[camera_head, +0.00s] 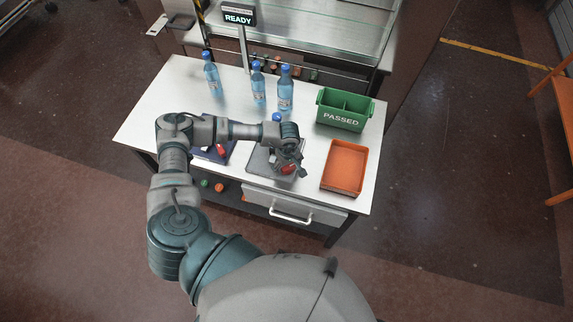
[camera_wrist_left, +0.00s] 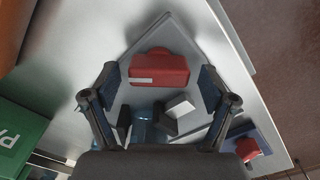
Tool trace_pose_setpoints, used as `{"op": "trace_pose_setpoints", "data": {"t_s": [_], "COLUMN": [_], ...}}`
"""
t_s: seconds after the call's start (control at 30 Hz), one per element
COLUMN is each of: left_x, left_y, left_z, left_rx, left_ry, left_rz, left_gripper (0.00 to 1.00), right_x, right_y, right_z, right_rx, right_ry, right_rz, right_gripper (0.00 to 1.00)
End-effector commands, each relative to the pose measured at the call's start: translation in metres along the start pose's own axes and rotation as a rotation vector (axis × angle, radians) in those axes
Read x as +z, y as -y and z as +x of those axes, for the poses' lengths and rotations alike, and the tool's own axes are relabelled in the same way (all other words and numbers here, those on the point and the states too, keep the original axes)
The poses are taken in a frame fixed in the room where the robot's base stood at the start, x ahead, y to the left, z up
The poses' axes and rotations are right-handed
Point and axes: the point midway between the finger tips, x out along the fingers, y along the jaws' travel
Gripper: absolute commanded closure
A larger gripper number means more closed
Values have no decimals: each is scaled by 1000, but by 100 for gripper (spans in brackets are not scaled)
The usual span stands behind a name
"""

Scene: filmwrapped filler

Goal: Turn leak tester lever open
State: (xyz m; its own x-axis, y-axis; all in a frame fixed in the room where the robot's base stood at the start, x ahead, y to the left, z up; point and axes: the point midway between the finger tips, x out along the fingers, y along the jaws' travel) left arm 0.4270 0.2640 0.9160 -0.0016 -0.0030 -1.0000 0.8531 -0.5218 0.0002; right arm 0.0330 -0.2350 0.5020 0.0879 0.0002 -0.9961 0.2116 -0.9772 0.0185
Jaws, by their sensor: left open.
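The red lever handle (camera_wrist_left: 158,68) sits over a grey square base plate (camera_wrist_left: 185,40), which I take for the leak tester. In the head view the red handle (camera_head: 287,169) shows partly behind my gripper, and the plate (camera_head: 258,163) lies at the table's front middle. My left gripper (camera_wrist_left: 160,82) is open, with one finger on each side of the red handle; I cannot tell whether they touch it. A blue cap (camera_head: 277,117) shows just behind my left wrist; what is under it is mostly hidden. My right gripper is not in view.
A dark blue fixture with a red part (camera_head: 221,151) stands to the left, partly behind my arm. Three blue bottles (camera_head: 285,92) stand at the back. A green PASSED bin (camera_head: 341,118) and an orange tray (camera_head: 354,145) are on the right. A sign reads READY (camera_head: 238,18).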

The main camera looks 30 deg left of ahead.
Motion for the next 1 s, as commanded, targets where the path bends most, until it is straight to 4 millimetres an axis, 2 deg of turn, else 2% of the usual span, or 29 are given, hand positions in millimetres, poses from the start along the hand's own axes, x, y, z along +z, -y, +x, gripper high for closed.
{"op": "trace_pose_setpoints", "data": {"t_s": [0.27,0.37,0.5,0.53,0.83,1.0], "left_x": [-4,-4,-6,-6,-8,-8], "left_y": [2,3,4,3,3,2], "left_z": [4,4,4,4,4,3], "left_rx": [2,2,4,3,0,2], "left_ry": [4,5,6,6,-3,-3], "left_rz": [0,0,-1,-1,-4,-6], "left_gripper": [16,36,71,76,76,75], "right_x": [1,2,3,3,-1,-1], "right_y": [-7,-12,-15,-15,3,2], "right_z": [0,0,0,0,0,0], "right_rx": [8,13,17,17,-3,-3], "right_ry": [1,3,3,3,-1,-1], "right_rz": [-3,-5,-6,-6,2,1], "right_gripper": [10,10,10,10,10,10]}}
